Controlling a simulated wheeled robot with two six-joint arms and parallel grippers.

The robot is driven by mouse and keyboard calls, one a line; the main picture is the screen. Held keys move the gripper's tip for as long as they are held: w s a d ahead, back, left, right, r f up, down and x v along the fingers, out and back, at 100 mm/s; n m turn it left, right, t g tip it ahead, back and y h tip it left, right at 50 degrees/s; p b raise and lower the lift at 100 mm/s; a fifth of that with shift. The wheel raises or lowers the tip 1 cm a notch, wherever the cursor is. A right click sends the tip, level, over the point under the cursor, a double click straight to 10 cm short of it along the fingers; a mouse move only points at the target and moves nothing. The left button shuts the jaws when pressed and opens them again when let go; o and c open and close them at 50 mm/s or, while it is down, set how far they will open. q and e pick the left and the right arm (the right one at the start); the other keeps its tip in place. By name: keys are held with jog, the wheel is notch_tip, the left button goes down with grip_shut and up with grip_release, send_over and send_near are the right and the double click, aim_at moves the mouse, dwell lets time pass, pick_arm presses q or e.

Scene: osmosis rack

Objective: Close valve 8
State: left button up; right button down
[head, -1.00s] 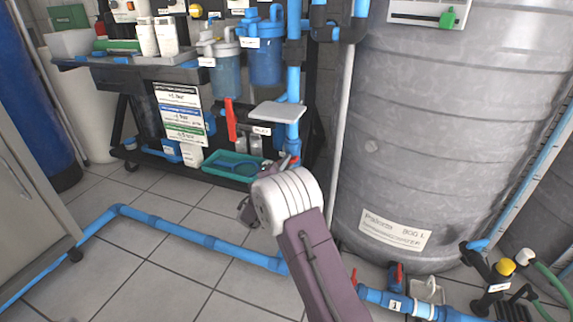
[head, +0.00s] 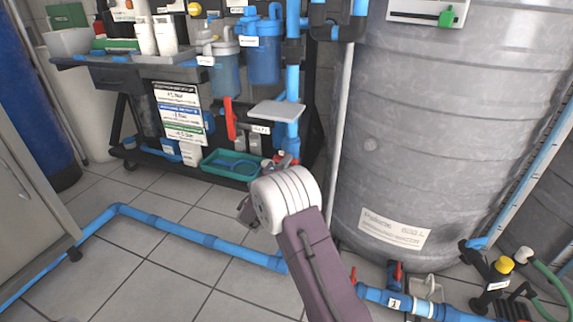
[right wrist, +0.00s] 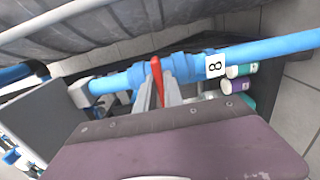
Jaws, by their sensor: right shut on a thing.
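Valve 8 is a blue valve on a blue pipe, with a white tag reading 8 (right wrist: 215,65) beside it in the right wrist view. Its red handle (right wrist: 157,78) lies across the pipe in that view. My right gripper (right wrist: 159,92) is shut on this handle, one finger on each side. In the head view, my right arm's pale wrist hides most of the gripper and valve, at the foot of the vertical blue pipe (head: 293,128). My left gripper is not in view.
A grey shelf plate (head: 277,109) juts out above the valve. A green tray (head: 231,164) lies to the left on the rack's base. A large grey tank (head: 450,130) stands to the right. Blue floor pipe (head: 195,237) crosses the tiles in front.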

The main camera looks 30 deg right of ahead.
dwell(0.3)
jog(key=c, duration=1.5)
grip_release()
jog(key=shift+o, duration=0.2)
jog(key=p+v, duration=0.5)
jog(key=v, duration=0.4)
